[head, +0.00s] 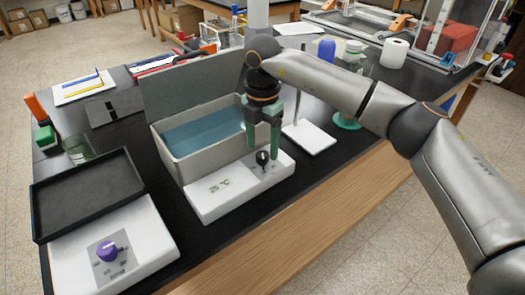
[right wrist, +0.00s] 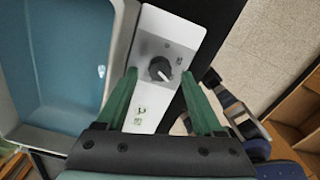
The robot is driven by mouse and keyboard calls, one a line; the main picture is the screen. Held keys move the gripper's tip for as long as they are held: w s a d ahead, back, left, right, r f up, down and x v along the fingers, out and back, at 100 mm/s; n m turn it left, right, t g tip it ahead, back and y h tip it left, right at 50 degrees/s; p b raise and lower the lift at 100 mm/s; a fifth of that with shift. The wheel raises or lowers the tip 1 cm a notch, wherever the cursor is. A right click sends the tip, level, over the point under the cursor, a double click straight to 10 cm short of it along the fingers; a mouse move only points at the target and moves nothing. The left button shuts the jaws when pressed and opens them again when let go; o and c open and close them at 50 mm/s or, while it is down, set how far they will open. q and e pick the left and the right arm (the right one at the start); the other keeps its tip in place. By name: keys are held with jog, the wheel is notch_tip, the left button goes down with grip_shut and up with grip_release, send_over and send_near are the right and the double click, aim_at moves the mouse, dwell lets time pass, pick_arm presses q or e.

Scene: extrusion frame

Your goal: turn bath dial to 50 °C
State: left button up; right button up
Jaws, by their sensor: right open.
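The water bath is a light grey tank (head: 172,150) of blue water with a white control panel (head: 205,207) along its front. Its black dial (head: 263,158) is near the right end of the panel; it also shows in the right wrist view (right wrist: 160,69), with a pale pointer mark toward the lower right. A small display (head: 220,185) with green digits is left of the dial; I cannot read it surely. My right gripper (head: 263,150) points down over the dial, its green fingers open on either side. I cannot tell whether they touch it. My left gripper is not in view.
A white hotplate-like unit with a purple knob (head: 109,252) and a black tray (head: 85,190) stand at the left. The raised grey lid (head: 195,80) is behind the tank. A white stand base (head: 308,138) is close on the right. The bench's front edge is near.

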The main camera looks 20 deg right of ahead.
aim_at(262, 154)
notch_tip(262, 154, up, 10)
dwell(0.3)
jog(key=shift+f, duration=0.2)
